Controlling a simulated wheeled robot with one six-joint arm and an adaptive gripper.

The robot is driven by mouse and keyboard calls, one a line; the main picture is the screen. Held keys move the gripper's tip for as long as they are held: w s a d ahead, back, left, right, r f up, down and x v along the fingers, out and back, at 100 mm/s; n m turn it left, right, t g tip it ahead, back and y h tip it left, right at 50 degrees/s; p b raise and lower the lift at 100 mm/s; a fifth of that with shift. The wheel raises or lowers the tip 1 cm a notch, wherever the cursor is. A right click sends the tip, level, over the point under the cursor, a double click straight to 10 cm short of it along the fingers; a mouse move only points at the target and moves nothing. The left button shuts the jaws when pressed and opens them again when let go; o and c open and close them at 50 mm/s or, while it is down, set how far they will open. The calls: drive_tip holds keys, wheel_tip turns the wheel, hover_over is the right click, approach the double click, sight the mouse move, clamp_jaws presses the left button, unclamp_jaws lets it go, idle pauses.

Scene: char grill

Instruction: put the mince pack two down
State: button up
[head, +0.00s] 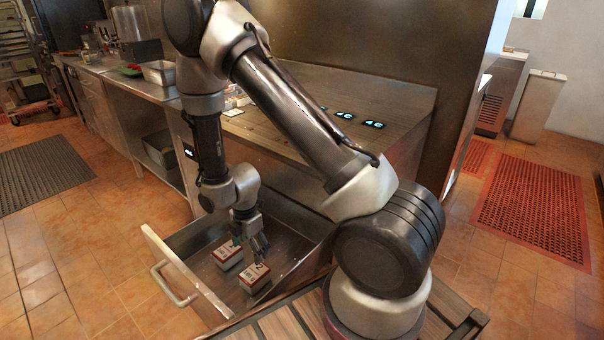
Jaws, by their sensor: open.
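The mince pack two (254,278) is a small white box with a red band and a "2" on its top. It sits upright in an open metal drawer (300,283). A similar pack (228,256) stands just behind and left of it, its marking partly covered. My gripper (250,244) points down into the drawer, with its fingers open right above and behind pack two. I cannot tell whether a fingertip touches either pack.
The drawer's front panel and handle (176,285) stick out to the left. A steel counter with lit displays (344,115) is above the drawer. A slatted wooden surface (285,322) is in front. Bare drawer floor shows right of the packs.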

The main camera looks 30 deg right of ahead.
drive_tip(key=s+d+r+m+t, duration=0.1)
drive_tip(key=d+r+m, duration=0.25)
drive_tip(key=r, duration=0.55)
drive_tip(key=d+r+m, duration=0.2)
drive_tip(key=r+m, duration=0.2)
drive_tip(key=r, duration=0.6)
drive_tip(key=s+d+r+m+t, duration=0.1)
drive_tip(key=d+r+m, duration=0.2)
drive_tip(key=r, duration=0.6)
drive_tip(key=s+d+r+m+t, duration=0.1)
drive_tip(key=s+d+r+m, duration=0.2)
drive_tip(key=s+r+m, duration=0.2)
drive_tip(key=s+d+r+m+t, duration=0.1)
drive_tip(key=s+d+r+m, duration=0.2)
drive_tip(key=s+r+m, duration=0.3)
drive_tip(key=s+r, duration=0.3)
drive_tip(key=s, duration=0.3)
drive_tip(key=shift+s+d, duration=0.15)
drive_tip(key=shift+s, duration=0.1)
drive_tip(key=shift+c, duration=0.3)
